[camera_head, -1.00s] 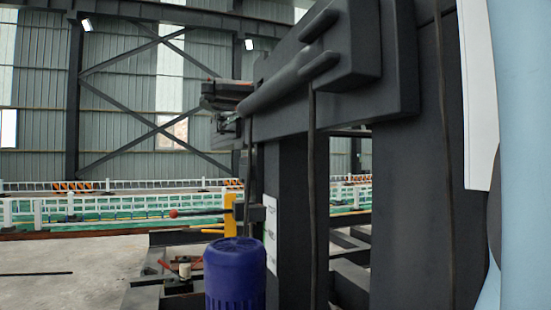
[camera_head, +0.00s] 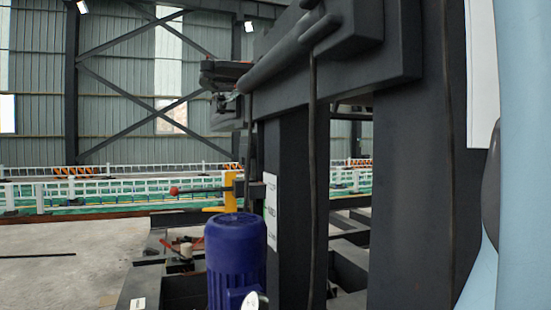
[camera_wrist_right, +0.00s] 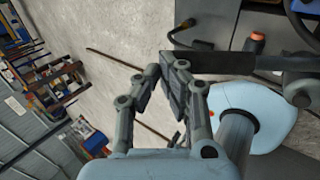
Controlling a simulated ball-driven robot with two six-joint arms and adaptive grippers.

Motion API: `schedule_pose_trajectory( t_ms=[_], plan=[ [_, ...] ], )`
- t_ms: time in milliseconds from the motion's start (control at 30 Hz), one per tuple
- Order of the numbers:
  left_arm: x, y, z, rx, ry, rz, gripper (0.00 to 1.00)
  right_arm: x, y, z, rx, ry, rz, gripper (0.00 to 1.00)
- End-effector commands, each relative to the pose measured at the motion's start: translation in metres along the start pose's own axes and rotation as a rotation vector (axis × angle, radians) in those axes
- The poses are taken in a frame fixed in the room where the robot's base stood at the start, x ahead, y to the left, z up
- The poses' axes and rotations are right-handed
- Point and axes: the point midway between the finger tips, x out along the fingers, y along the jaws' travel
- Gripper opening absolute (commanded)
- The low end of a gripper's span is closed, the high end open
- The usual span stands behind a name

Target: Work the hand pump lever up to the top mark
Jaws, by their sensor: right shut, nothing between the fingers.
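The lever (camera_head: 200,189) is a thin dark rod with a red ball at its left end, running about level to a yellow upright plate (camera_head: 230,189) in the head view. Right of it, a white plate (camera_head: 271,211) with small, blurred markings is fixed to a dark post. In the right wrist view, my right gripper (camera_wrist_right: 169,80) is shut and empty, its fingers beside the end of a dark flat bar (camera_wrist_right: 215,62). I cannot tell whether they touch it. My left gripper is not in view.
A blue motor (camera_head: 235,255) stands below the lever. A heavy dark frame (camera_head: 410,170) fills the right side of the head view. White railings (camera_head: 110,190) run behind. Bare concrete floor (camera_head: 60,245) is open at the left. An orange-topped knob (camera_wrist_right: 257,39) shows in the wrist view.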

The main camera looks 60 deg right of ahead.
Motion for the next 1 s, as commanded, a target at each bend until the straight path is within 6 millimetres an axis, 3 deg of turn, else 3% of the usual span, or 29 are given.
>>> schedule_pose_trajectory(
  t_ms=[1000],
  plan=[
    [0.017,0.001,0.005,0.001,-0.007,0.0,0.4,0.02,-0.003,0.0,0.001,0.001,-0.001,0.0]
  ],
)
